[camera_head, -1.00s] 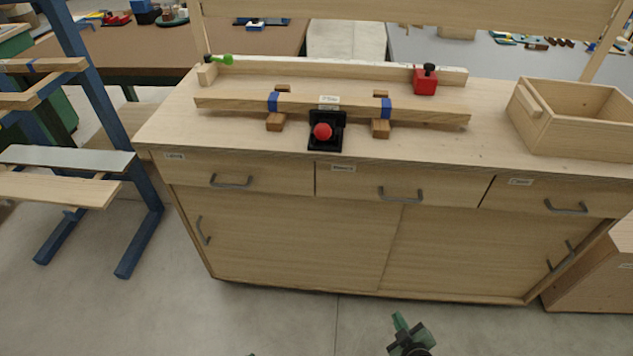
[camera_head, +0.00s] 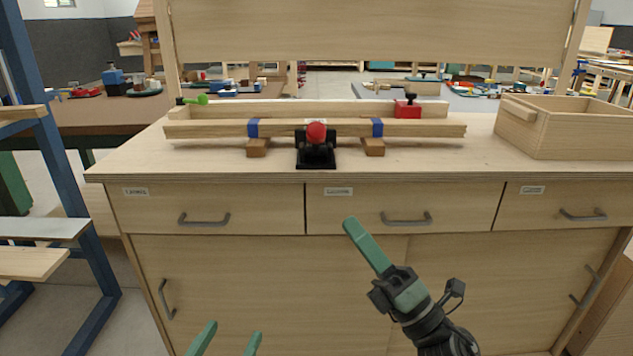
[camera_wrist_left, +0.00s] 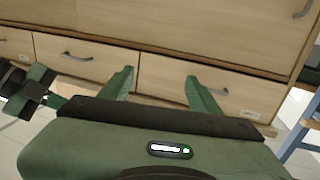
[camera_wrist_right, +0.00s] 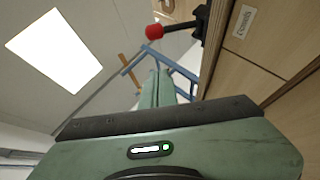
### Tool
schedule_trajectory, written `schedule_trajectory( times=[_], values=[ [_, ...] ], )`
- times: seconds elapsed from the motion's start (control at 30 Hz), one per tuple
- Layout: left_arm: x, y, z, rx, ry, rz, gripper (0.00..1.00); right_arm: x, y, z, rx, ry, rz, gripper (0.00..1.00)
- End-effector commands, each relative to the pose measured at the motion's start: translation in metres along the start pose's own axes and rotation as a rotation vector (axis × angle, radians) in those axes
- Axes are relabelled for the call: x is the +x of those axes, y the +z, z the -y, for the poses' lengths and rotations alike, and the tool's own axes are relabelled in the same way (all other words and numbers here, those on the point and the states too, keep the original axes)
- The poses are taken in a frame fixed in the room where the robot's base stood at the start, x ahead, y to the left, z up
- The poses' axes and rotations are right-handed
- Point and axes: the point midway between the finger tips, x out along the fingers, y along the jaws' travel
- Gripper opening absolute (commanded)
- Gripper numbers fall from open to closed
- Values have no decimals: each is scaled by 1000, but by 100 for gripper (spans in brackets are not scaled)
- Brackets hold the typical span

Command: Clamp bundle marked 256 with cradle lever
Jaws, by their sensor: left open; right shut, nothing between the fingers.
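A long wooden bundle (camera_head: 210,130) with two blue bands lies across two wooden blocks on the cabinet top. A black cradle clamp (camera_head: 316,152) stands at its middle, its lever topped by a red knob (camera_head: 316,132). The knob partly hides a white label on the bundle; I cannot read its number. The red knob also shows in the right wrist view (camera_wrist_right: 154,31). My right gripper (camera_head: 351,226) is shut and empty, in front of the middle drawer and below the clamp. My left gripper (camera_head: 231,334) is open and empty, low in front of the cabinet, its fingers apart in the left wrist view (camera_wrist_left: 160,78).
A wooden box (camera_head: 565,138) stands at the right of the top. A wooden rail (camera_head: 340,108) with a red clamp (camera_head: 407,107) and green clamp (camera_head: 197,100) lies behind the bundle. Drawer handles (camera_head: 204,219) stick out. A blue rack (camera_head: 75,210) stands at left.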

Motion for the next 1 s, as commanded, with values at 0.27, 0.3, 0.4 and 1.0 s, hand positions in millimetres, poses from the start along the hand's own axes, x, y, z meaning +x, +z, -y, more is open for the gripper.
schedule_trajectory(
  times=[0.27, 0.3, 0.4, 1.0],
  values=[
    [-1, -4, 0, 0, 0, -8, 63, 1, 0, -3, -12, 8, -5, 0],
    [-1, -4, 0, 0, 0, -8, 63, 1, 0, -3, -12, 8, -5, 0],
    [-1, -4, 0, 0, 0, -6, 63, 2, 0, -3, -11, 8, -4, 0],
    [-8, 29, 5, 3, -11, 167, 63, 107, 2, -5, -11, 10, -4, 0]
  ],
)
